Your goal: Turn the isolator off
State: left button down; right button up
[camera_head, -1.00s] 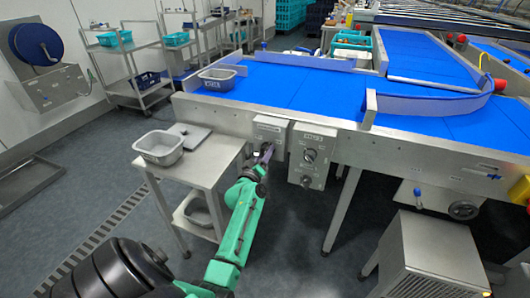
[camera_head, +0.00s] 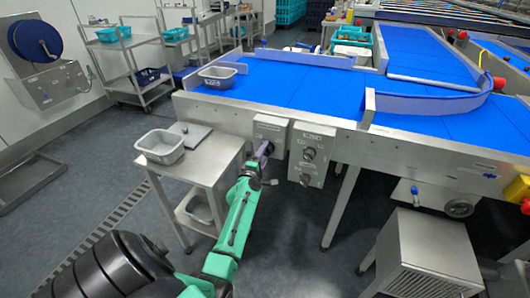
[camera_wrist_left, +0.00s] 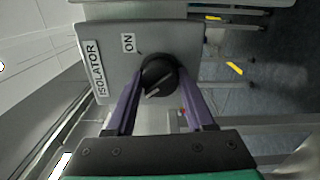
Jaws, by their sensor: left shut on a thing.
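The isolator is a grey box (camera_head: 270,128) on the front side of the blue-belted conveyor. In the left wrist view its plate (camera_wrist_left: 105,65) carries the labels ISOLATOR and ON. Its round black knob (camera_wrist_left: 160,78) has a pale mark that slants across it, not pointing straight at ON. My left gripper (camera_head: 265,148) is at the box front; in the left wrist view its purple fingers (camera_wrist_left: 159,92) are shut on the knob from both sides. In the head view the gripper hides the knob. My right gripper is not in view.
A second control box (camera_head: 311,155) with dark knobs hangs just right of the isolator. A steel side table (camera_head: 205,165) with a metal tub (camera_head: 160,147) stands to the left. The conveyor frame (camera_head: 420,158) runs above and right. Open floor lies in front.

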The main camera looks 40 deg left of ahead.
pick_arm(q)
jog(key=shift+n, duration=0.5)
jog(key=shift+c, duration=1.3)
grip_release()
jog(key=v, duration=1.4)
jog(key=shift+s, duration=0.3)
jog(key=shift+d+f, duration=0.1)
jog(key=shift+d, duration=0.1)
